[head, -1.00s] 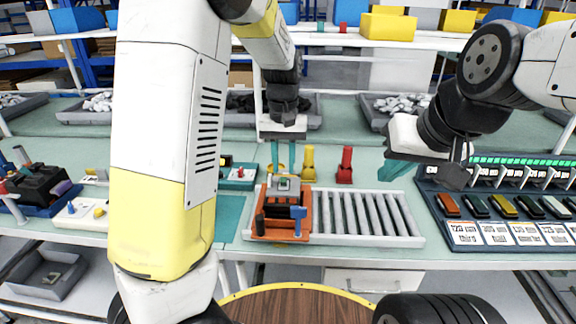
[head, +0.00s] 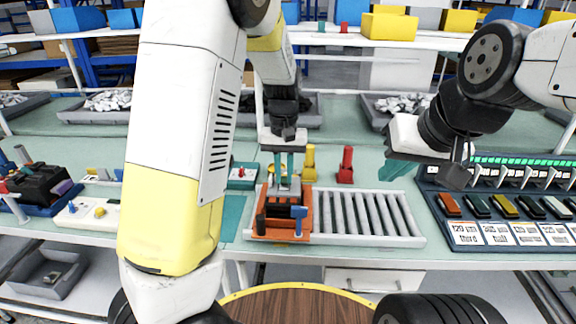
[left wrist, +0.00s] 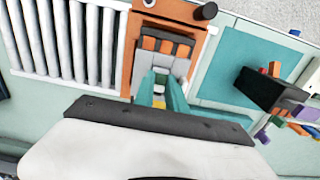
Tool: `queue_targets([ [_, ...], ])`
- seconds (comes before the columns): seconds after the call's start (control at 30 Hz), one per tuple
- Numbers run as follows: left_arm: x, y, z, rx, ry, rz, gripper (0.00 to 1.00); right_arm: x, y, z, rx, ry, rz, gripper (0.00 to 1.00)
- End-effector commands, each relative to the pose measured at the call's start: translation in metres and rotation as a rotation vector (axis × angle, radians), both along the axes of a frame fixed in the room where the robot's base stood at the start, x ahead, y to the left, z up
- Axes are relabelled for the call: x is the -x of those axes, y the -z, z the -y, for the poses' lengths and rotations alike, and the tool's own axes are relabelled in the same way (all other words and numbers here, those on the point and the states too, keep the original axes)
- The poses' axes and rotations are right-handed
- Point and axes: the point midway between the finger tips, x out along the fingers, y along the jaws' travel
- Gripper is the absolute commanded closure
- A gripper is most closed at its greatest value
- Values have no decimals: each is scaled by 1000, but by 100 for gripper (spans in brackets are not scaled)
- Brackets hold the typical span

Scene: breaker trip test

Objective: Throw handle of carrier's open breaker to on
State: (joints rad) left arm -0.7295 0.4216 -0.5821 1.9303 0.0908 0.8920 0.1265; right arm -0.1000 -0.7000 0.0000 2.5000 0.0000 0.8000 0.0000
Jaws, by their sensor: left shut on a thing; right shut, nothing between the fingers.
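The orange carrier (head: 307,228) sits at the left end of the roller track, with a dark breaker (head: 277,210) in it and a blue-topped post at its front right. My left gripper (head: 285,182) points down over the carrier's back part, its teal fingers shut on a small pale piece that looks like the breaker's handle. The left wrist view shows the carrier (left wrist: 132,52) and my left fingertips (left wrist: 160,88) around that pale piece; the fingers partly hide it, so its exact position is unclear. My right gripper (head: 398,171) is shut and empty above the table, left of the breaker panel.
The grey roller track (head: 362,215) runs right of the carrier. Red (head: 346,166) and yellow (head: 309,163) posts stand behind it. A panel with several coloured switches and cards (head: 505,207) is at right. A dark device on a blue base (head: 40,190) is at left.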

Motion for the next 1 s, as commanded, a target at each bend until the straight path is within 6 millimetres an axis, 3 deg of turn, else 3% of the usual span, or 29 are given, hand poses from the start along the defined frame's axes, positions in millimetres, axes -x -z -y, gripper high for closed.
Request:
queue_targets([
  [1.0,-37,-2,0,1,-1,-568,100,0,0,0,0,0,0,100],
])
